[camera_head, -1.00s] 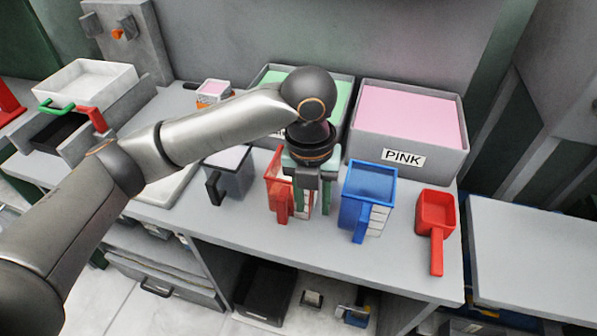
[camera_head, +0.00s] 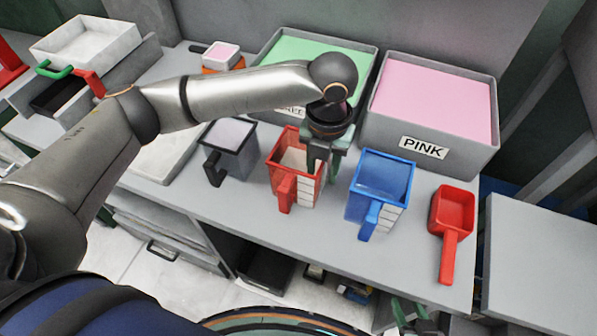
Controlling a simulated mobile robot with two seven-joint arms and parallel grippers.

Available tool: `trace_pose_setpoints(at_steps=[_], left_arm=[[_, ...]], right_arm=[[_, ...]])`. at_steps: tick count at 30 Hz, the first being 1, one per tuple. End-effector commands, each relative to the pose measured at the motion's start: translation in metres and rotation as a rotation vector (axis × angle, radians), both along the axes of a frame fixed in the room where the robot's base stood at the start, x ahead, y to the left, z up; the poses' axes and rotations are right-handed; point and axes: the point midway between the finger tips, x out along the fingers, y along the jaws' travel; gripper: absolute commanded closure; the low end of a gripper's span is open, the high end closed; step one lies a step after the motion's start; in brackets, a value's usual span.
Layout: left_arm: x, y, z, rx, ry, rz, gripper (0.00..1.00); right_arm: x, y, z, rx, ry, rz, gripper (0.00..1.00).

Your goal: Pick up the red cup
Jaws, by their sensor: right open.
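The red cup (camera_head: 283,187) stands upright on the grey counter, with its handle toward the front and a pale inside showing. My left gripper (camera_head: 322,172) points down at the cup's back right edge. Its fingers overlap the cup's right rim in the picture. I cannot tell whether they touch the cup or how far apart they are. My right gripper (camera_head: 411,316) shows only as green fingers at the bottom edge, low in front of the counter, apart and empty.
A dark grey cup (camera_head: 232,160) stands left of the red cup and a blue cup (camera_head: 375,205) right of it. A red scoop (camera_head: 452,212) lies further right. Behind are a green-filled bin (camera_head: 362,45) and a bin labelled PINK (camera_head: 467,155). The front counter strip is clear.

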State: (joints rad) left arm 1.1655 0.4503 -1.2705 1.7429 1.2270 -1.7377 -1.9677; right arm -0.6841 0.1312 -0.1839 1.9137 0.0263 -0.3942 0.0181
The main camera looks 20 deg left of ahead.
Motion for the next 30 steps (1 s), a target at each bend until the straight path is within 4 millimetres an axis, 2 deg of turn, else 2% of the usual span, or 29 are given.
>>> trace_pose_setpoints(at_steps=[9, 18, 28, 30], left_arm=[[0.001, 0.002, -0.044, 0.001, 0.003, 0.001, 0.6], [0.002, 0.002, -0.049, 0.0, 0.001, -0.001, 0.6], [0.002, 0.002, -0.049, 0.001, 0.001, -0.001, 0.97], [0.002, 0.002, -0.049, 0.001, 0.001, -0.001, 1.0]], right_arm=[[0.002, 0.0, 0.004, 0.0, -0.004, 0.0, 0.5], [0.003, 0.0, 0.004, 0.0, -0.005, 0.0, 0.5], [0.003, 0.0, 0.004, 0.001, -0.006, 0.0, 0.5], [0.003, 0.0, 0.004, 0.001, -0.006, 0.0, 0.5]])
